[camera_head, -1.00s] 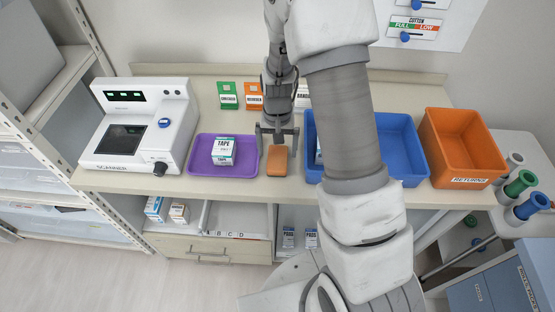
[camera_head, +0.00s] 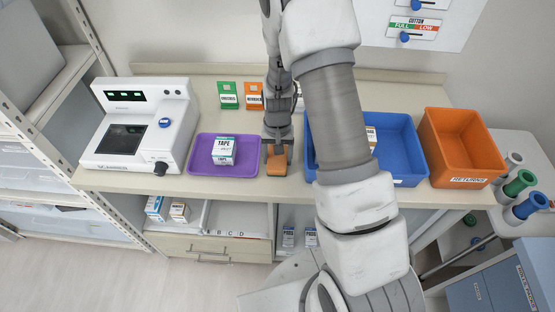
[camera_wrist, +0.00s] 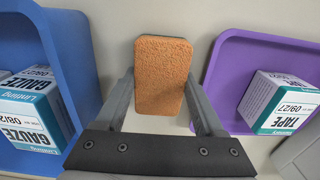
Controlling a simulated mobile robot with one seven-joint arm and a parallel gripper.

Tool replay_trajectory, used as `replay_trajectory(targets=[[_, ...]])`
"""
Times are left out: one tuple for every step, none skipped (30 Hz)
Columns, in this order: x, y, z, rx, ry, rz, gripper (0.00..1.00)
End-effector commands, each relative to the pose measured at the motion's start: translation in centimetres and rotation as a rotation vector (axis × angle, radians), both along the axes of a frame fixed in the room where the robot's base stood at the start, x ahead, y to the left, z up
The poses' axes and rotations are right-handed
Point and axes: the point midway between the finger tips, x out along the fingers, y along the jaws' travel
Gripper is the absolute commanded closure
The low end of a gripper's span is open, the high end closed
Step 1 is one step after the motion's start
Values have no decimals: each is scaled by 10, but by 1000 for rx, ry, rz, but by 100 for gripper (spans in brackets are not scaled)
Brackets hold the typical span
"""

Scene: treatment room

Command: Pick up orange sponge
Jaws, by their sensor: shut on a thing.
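The orange sponge (camera_head: 277,164) is at the front part of the counter, between the purple tray and the blue bin. In the wrist view the sponge (camera_wrist: 162,76) stands out between the two fingers, its porous face toward the camera. My gripper (camera_head: 277,150) is above it in the head view, pointing down. In the wrist view my gripper (camera_wrist: 160,100) has a finger against each side of the sponge. I cannot tell whether the sponge touches the counter. My arm hides part of the blue bin.
The purple tray (camera_head: 245,168) with a tape box (camera_head: 223,150) lies just left. The blue bin (camera_head: 408,183) with gauze boxes (camera_wrist: 32,110) is just right, then the orange returns bin (camera_head: 470,183). A white scanner (camera_head: 140,125) stands at left. Green and orange cards are behind.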

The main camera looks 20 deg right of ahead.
Motion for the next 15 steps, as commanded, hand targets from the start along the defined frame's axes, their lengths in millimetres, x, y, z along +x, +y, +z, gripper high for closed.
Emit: replay_trajectory(targets=[[0,0,0,0,0,0,74],[0,0,0,0,0,0,79],[0,0,0,0,0,0,86],[0,0,0,0,0,0,89],[0,0,0,0,0,0,89],[0,0,0,0,0,0,89],[0,0,0,0,0,0,89],[0,0,0,0,0,0,89],[0,0,1,0,0,0,89],[0,0,2,0,-1,0,89],[0,0,4,0,-1,0,89],[1,0,7,0,-2,0,89],[1,0,10,0,-3,0,89],[1,0,14,1,-4,0,89],[1,0,20,1,-3,0,89]])
